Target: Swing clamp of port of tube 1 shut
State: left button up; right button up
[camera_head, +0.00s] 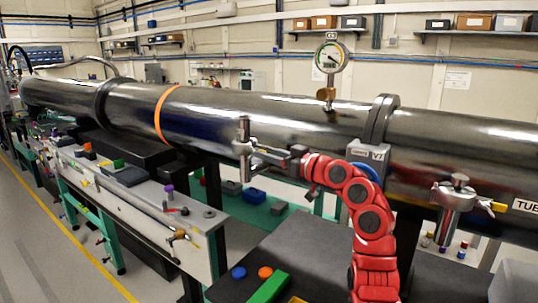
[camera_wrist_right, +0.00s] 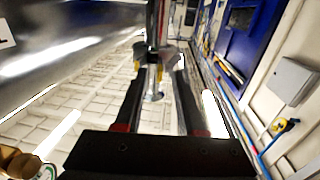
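A long dark steel tube (camera_head: 240,115) crosses the head view. A steel port-like fitting with an upright bar (camera_head: 243,150) stands in front of it, left of the valve box. My right gripper (camera_head: 268,157) reaches left to this fitting. In the right wrist view, the fingers of my right gripper (camera_wrist_right: 158,78) are apart, with a steel rod and disc (camera_wrist_right: 154,88) between them; gaps show on both sides. I cannot tell whether they touch it. Another steel fitting with a yellow-tipped handle (camera_head: 458,195) is at the right. My left gripper is out of view.
A valve box marked V1 (camera_head: 367,152) and a flange (camera_head: 380,120) are close to my right arm. A pressure gauge (camera_head: 331,58) stands on the tube. A bench with small parts (camera_head: 150,205) is at left; a dark tabletop (camera_head: 325,262) is below.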

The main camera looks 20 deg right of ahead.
jog(key=b+v, duration=0.2)
jog(key=v, duration=1)
